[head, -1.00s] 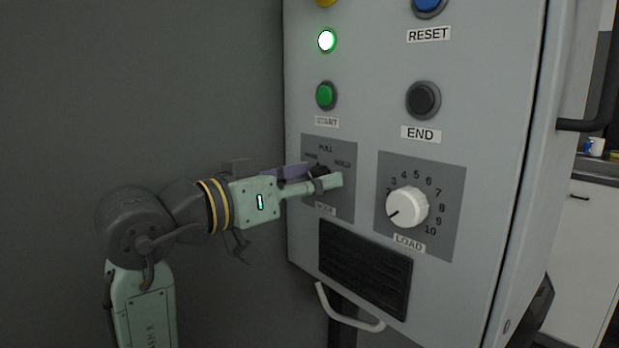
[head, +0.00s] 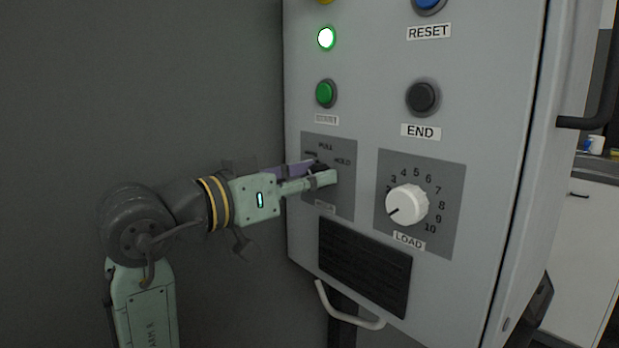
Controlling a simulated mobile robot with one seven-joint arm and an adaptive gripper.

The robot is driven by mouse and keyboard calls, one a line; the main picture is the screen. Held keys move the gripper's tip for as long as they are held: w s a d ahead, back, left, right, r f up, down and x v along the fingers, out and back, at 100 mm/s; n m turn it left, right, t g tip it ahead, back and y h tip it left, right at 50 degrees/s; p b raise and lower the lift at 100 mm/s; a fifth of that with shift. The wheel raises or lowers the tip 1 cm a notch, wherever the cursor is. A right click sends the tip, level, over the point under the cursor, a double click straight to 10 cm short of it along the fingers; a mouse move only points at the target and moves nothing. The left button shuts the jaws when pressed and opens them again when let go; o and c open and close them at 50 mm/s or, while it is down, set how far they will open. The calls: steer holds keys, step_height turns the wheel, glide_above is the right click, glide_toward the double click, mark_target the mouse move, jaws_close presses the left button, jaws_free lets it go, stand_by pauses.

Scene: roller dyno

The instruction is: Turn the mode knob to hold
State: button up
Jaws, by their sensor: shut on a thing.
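The mode knob (head: 321,168) is a small black knob on a dark grey plate at the lower left of the panel. Labels above it read PULL and HOLD (head: 342,161), with a third label at the left too blurred to read well. My gripper (head: 322,174) is at the plate with its fingers shut on the mode knob. The near finger covers most of the knob, so its pointer direction is hidden. The mode label (head: 325,207) shows just below the fingers.
The white load knob (head: 407,205) stands close to the right. Above are the green start button (head: 326,93), the black end button (head: 423,97) and a lit green lamp (head: 326,38). A dark vent (head: 365,267) and a pale handle (head: 347,307) are below.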

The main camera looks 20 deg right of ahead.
steer(key=shift+m, duration=0.4)
steer(key=shift+m+b, duration=2.7)
steer(key=shift+m, duration=5.8)
steer(key=o, duration=1.2)
steer(key=shift+a, duration=0.1)
steer(key=v, duration=1.1)
steer(key=shift+s+a, duration=0.15)
steer(key=shift+a, duration=0.25)
